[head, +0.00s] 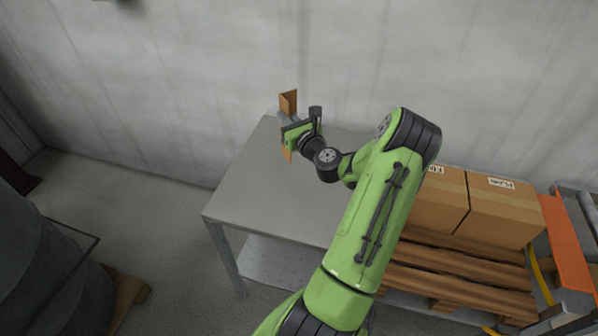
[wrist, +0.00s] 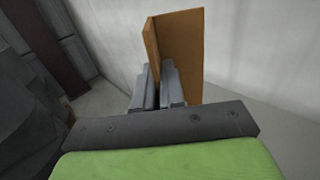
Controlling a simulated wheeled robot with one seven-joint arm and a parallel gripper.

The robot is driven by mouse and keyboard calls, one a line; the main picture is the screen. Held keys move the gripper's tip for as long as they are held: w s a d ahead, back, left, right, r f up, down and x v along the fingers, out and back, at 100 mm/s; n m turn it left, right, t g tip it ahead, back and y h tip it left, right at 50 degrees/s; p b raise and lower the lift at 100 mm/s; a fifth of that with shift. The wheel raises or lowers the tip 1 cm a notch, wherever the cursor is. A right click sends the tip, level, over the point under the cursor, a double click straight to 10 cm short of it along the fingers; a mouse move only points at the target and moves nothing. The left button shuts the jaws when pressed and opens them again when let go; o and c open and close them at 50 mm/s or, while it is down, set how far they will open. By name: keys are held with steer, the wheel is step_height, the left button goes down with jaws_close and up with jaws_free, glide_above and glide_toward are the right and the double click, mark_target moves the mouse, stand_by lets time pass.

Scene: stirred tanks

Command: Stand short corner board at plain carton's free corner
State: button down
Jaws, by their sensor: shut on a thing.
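My gripper (head: 284,120) is over the far left part of the grey table and is shut on a brown, L-shaped corner board (head: 288,103). The board is roughly upright, with parts showing above and below the jaws. In the wrist view the board (wrist: 178,48) rises beyond the two grey fingers (wrist: 158,88), which close on it. Two brown cartons stand side by side on a wooden pallet at the right: one carton (head: 438,207) partly behind my arm, the other carton (head: 503,212) fully clear of it. Both show a white label, so I cannot tell which is the plain carton.
The grey table (head: 240,190) has a bare top. The wooden pallet (head: 460,275) lies right of it. An orange upright (head: 568,245) stands at the far right. Large dark drums (head: 45,265) are at the lower left. A pale wall runs behind.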

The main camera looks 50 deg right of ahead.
step_height(320, 180, down, 10)
steer(key=b, duration=0.4)
steer(key=shift+s+d+r, duration=0.15)
steer(key=shift+s+d, duration=0.05)
steer(key=shift+d, duration=0.2)
steer(key=shift+b, duration=0.3)
steer(key=c, duration=1.2)
jaws_free()
